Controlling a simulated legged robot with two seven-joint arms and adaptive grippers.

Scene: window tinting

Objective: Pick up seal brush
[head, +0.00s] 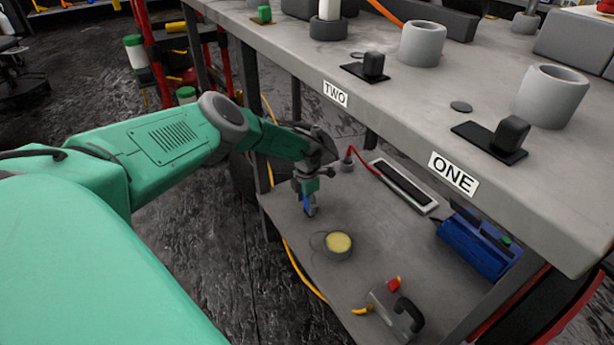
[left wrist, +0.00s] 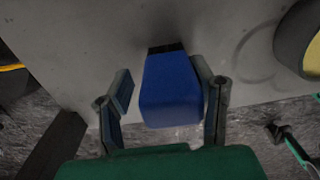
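The seal brush (head: 308,204) has a blue handle and stands at the left edge of the lower shelf (head: 350,275). In the left wrist view the blue handle (left wrist: 172,88) shows with a dark end at its far side. My left gripper (head: 306,187) is over the brush, with its fingers (left wrist: 165,95) on either side of the handle. A gap shows between the left finger and the handle; the right finger is close to the handle, and I cannot tell if it touches. My right gripper is out of view.
A round grey holder with a yellow top (head: 338,244) is close by on the shelf. A handled tool (head: 397,315), a blue box (head: 476,246) and a power strip (head: 403,186) are also there. The upper tabletop (head: 420,105) overhangs to the right.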

